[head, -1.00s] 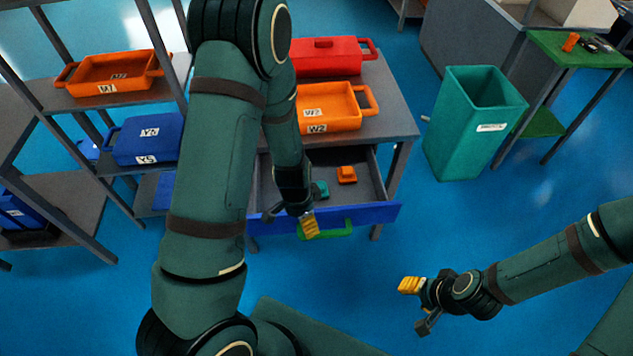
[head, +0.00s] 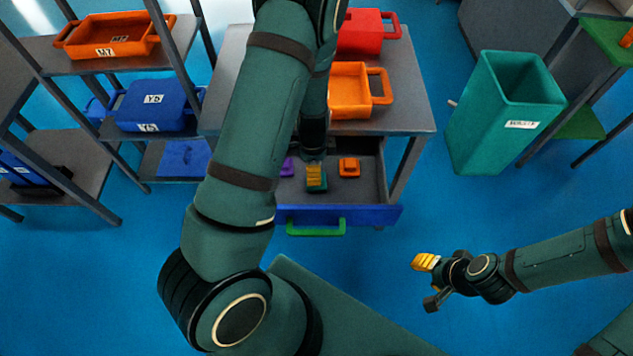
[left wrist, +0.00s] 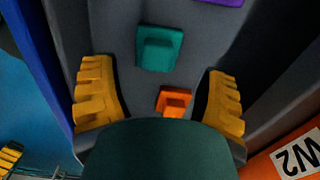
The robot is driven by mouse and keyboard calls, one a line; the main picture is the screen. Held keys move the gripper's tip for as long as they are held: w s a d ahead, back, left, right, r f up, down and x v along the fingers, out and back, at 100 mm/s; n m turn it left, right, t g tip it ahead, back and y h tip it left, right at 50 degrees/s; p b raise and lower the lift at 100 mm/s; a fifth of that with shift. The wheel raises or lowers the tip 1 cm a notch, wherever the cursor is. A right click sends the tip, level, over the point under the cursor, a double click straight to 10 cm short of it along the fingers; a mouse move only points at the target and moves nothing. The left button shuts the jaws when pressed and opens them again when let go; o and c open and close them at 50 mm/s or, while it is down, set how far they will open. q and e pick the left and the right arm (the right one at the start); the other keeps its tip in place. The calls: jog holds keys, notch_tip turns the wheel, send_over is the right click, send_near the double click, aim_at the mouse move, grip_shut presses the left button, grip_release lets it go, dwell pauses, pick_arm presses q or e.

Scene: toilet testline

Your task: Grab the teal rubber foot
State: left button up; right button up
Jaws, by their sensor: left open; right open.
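The teal rubber foot (left wrist: 160,48) lies in the open drawer, a square block with a raised part. In the head view the teal foot (head: 317,184) is partly covered by my left gripper (head: 315,174). In the left wrist view my left gripper (left wrist: 159,100) is open, its yellow fingers wide apart, with the teal foot beyond the fingertips and between their lines. Nothing is held. My right gripper (head: 428,282) is open and empty over the blue floor, away from the drawer.
An orange block (head: 349,167) and a purple block (head: 287,167) lie in the same drawer. The drawer's blue front (head: 370,215) has a green handle (head: 316,228). An orange bin (head: 350,90) and a red box (head: 362,35) stand on the bench above. A teal waste bin (head: 490,120) stands at right.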

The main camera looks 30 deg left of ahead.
pick_arm(q)
jog(key=shift+w+d+f+b, duration=0.15)
jog(key=shift+f+b, duration=0.1)
jog(key=shift+f, duration=0.75)
jog(key=shift+s+d+f+b, duration=0.1)
jog(key=shift+f+b, duration=0.2)
jog(key=shift+f, duration=0.75)
jog(key=shift+w+d+f+b, duration=0.15)
jog(key=shift+f+b, duration=0.1)
jog(key=shift+f, duration=0.75)
jog(key=shift+s, duration=0.1)
grip_shut()
